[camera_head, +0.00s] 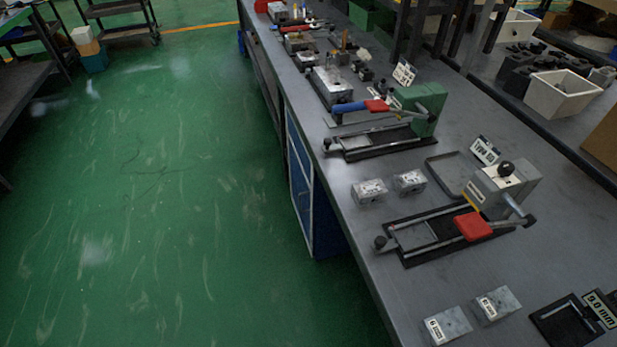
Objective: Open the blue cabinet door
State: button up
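The blue cabinet (328,232) stands under the grey workbench, near the middle of the head view. Its narrow, light-edged blue front (299,187) faces the green floor on the left and shows at a steep angle. The door looks shut, but the angle makes this hard to tell. I cannot make out a handle. My gripper is not in view.
The workbench (385,290) runs from upper left to lower right. It carries a green clamp block (425,108), a grey clamp block (505,188) and several metal valve blocks. The green floor (150,200) left of the cabinet is clear. Dark carts stand at the upper left.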

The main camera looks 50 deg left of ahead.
aim_at(303, 175)
jog(key=u, duration=1.55)
jog(key=i+j, duration=0.2)
jog(key=i, duration=0.25)
jog(key=i+j+u, duration=0.1)
jog(key=i, duration=0.4)
jog(key=i+j, duration=0.25)
jog(key=i, duration=0.2)
